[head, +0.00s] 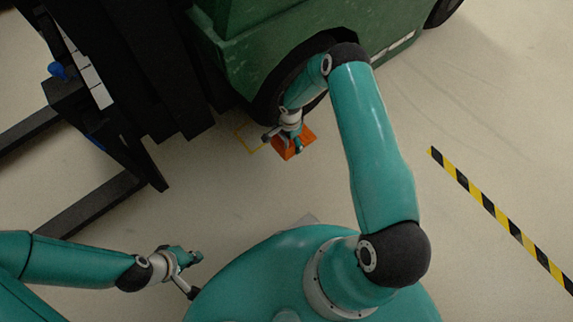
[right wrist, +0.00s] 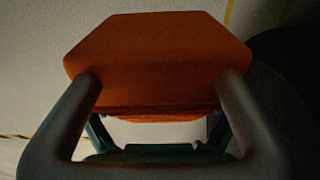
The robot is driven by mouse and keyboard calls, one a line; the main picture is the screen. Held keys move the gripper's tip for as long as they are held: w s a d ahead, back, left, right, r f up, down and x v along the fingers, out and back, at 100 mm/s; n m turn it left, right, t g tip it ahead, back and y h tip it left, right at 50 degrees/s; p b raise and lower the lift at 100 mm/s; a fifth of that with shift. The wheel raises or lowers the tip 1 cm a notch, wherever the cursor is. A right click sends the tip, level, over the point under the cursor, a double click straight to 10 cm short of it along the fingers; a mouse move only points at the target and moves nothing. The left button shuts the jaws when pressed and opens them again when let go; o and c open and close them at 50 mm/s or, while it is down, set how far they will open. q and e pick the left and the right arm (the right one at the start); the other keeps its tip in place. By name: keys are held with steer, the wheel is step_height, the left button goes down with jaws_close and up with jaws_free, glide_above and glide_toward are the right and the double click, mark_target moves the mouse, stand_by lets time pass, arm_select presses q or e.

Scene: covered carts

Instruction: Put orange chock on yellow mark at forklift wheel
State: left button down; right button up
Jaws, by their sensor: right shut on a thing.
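The orange chock (head: 294,143) is at the front wheel (head: 268,100) of the green forklift, partly hidden by my right gripper (head: 290,139). My right gripper is shut on the chock, which fills the middle of the right wrist view (right wrist: 160,55) between the two fingers (right wrist: 160,95). The yellow mark (head: 239,137) is an outline on the floor, just left of the chock and beside the wheel. Whether the chock touches the floor I cannot tell. My left gripper (head: 193,273) is away from these things, low at the left, with its fingers apart and empty.
The green forklift body (head: 285,35) stands above the wheel. Its black mast and forks (head: 100,200) reach to the left. A black and yellow striped tape (head: 490,207) runs across the floor at the right. The floor between is clear.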

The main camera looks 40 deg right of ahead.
steer(key=f+b, duration=0.2)
steer(key=f, duration=0.3)
steer(key=f+b, duration=0.2)
steer(key=f, duration=0.3)
steer(key=f+b, duration=0.2)
steer(key=f, duration=0.3)
steer(key=shift+w+a+f, duration=0.25)
steer(key=shift+w+f, duration=0.05)
steer(key=shift+f, duration=0.05)
steer(key=shift+f+b, duration=1.15)
steer(key=shift+f, duration=0.95)
steer(key=o, duration=1.5)
steer(key=shift+c, duration=0.2)
steer(key=shift+s, duration=0.1)
